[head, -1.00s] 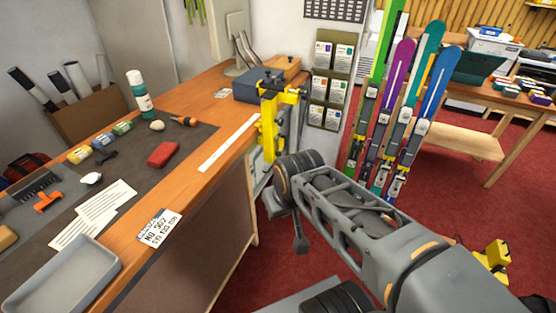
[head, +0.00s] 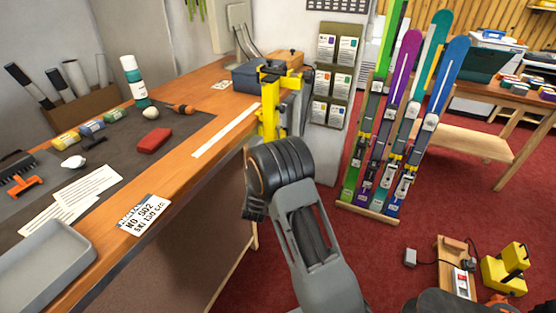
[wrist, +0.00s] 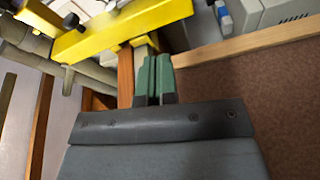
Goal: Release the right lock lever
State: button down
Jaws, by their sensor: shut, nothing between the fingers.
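A yellow clamp (head: 268,122) stands at the far end of the wooden bench's front edge. In the wrist view a yellow bar (wrist: 130,27) of it crosses the top, with a dark knob (wrist: 71,22) towards its left end. I cannot tell for certain which part is the right lock lever. My gripper (wrist: 156,60) shows green fingers, shut and empty, just below the yellow bar's right part in the picture. I cannot tell whether they touch it. In the head view my dark wrist joint is in front of the clamp's lower part, and the fingers are hidden.
The bench (head: 185,160) holds a red block (head: 154,140), a green bottle (head: 135,80), a grey tray (head: 45,265) and a blue box (head: 250,82). Skis (head: 400,120) stand in a rack to the right. A yellow case (head: 505,270) is on the red floor. Open floor lies between.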

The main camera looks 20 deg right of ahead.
jog(key=f+h, duration=0.1)
jog(key=s+f+n+h, duration=0.1)
jog(key=d+f+h, duration=0.1)
jog(key=f, duration=0.1)
jog(key=shift+s+b, duration=0.3)
jog(key=shift+b, duration=0.1)
jog(key=shift+d, duration=0.1)
jog(key=x, duration=1.4)
jog(key=shift+r+p, duration=0.2)
jog(key=shift+p, duration=0.1)
jog(key=shift+f, duration=0.1)
